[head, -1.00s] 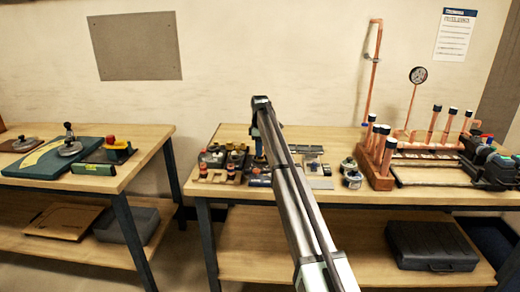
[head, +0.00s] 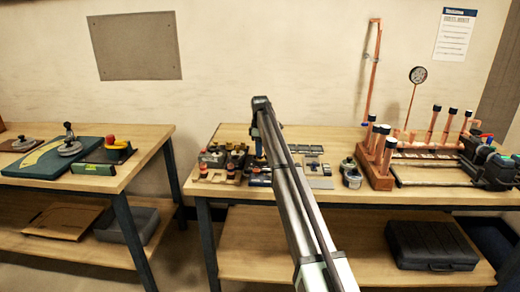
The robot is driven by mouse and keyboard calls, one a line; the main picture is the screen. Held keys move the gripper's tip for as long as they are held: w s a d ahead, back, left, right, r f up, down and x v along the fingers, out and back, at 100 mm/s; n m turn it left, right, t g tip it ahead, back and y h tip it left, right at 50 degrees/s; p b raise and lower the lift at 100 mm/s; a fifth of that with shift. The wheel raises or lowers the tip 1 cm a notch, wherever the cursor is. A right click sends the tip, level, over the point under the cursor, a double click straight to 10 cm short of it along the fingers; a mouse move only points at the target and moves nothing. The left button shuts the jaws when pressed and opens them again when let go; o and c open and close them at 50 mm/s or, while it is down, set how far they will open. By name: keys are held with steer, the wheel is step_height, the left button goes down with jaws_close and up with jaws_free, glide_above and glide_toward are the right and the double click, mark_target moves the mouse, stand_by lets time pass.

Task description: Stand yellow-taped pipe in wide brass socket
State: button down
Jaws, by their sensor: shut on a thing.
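My arm reaches over the right bench, and its end points down at the bench's left part. My gripper (head: 259,158) is low over a cluster of small fittings, small and partly hidden by the arm. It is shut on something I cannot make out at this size. I cannot pick out yellow tape on any pipe. Several dark-capped copper pipes (head: 379,146) stand tilted in a wooden block (head: 376,179) to the right. Small fittings with orange and dark parts (head: 215,158) sit left of the gripper. I cannot tell which, if any, is the wide brass socket.
Small cans (head: 351,176) stand left of the wooden block. Behind are a tall copper pipe (head: 372,70) and a gauge (head: 417,75) on a stem. More capped pipes (head: 434,122) and dark machinery (head: 487,162) fill the right. A left bench (head: 130,180) stands across a gap.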

steer(key=shift+f, duration=0.5)
steer(key=c, duration=1.1)
jaws_free()
steer(key=shift+c, duration=0.2)
steer(key=shift+r, duration=0.1)
steer(key=shift+r, duration=5.45)
